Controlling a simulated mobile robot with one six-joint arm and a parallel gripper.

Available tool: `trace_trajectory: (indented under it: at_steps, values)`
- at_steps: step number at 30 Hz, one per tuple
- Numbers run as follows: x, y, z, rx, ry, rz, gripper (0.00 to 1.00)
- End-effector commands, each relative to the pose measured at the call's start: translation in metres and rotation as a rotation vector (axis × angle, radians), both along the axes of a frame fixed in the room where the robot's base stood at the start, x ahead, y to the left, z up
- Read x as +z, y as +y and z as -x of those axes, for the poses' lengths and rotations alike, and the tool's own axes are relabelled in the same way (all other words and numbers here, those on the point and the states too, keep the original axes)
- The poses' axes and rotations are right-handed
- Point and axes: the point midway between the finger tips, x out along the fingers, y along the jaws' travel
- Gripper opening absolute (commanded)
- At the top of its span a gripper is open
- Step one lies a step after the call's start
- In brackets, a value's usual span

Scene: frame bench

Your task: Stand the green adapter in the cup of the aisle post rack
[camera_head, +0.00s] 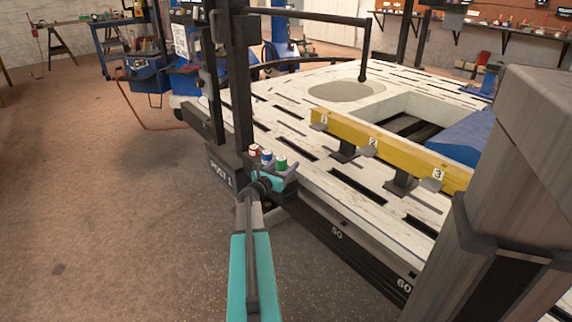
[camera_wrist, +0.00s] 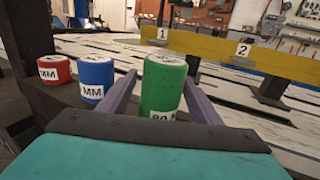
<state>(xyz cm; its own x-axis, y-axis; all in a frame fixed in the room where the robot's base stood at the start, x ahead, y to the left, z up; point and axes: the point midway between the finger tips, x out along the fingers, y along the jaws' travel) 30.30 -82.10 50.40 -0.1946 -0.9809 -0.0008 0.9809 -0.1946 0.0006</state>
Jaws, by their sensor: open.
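The green adapter (camera_head: 281,163) stands upright at the right end of a row on the dark rack at the post marked POST 1 (camera_head: 222,176). It also shows in the wrist view (camera_wrist: 163,85), with a white label partly cut off low on its side. My gripper (camera_head: 276,176) is open, its purple-grey fingers on either side of the green adapter in the wrist view (camera_wrist: 162,72). A gap shows on the left; I cannot tell whether the right finger touches. The adapter's base and any cup under it are hidden by my gripper.
A blue adapter (camera_wrist: 95,75) and a red adapter (camera_wrist: 55,70) stand close left of the left finger. The dark upright post (camera_head: 238,90) rises behind them. A pale slotted bench (camera_head: 300,120) with a yellow numbered beam (camera_head: 400,150) lies to the right. Floor at left is clear.

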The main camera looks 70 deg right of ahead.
Motion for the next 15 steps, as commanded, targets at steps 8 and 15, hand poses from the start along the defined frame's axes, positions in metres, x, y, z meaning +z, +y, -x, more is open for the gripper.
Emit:
trace_trajectory:
  at_steps: [8, 15]
  values:
    - [0.002, 0.032, -0.005, 0.001, 0.001, -0.001, 0.58]
    - [0.003, 0.064, -0.012, 0.001, 0.001, 0.0, 0.58]
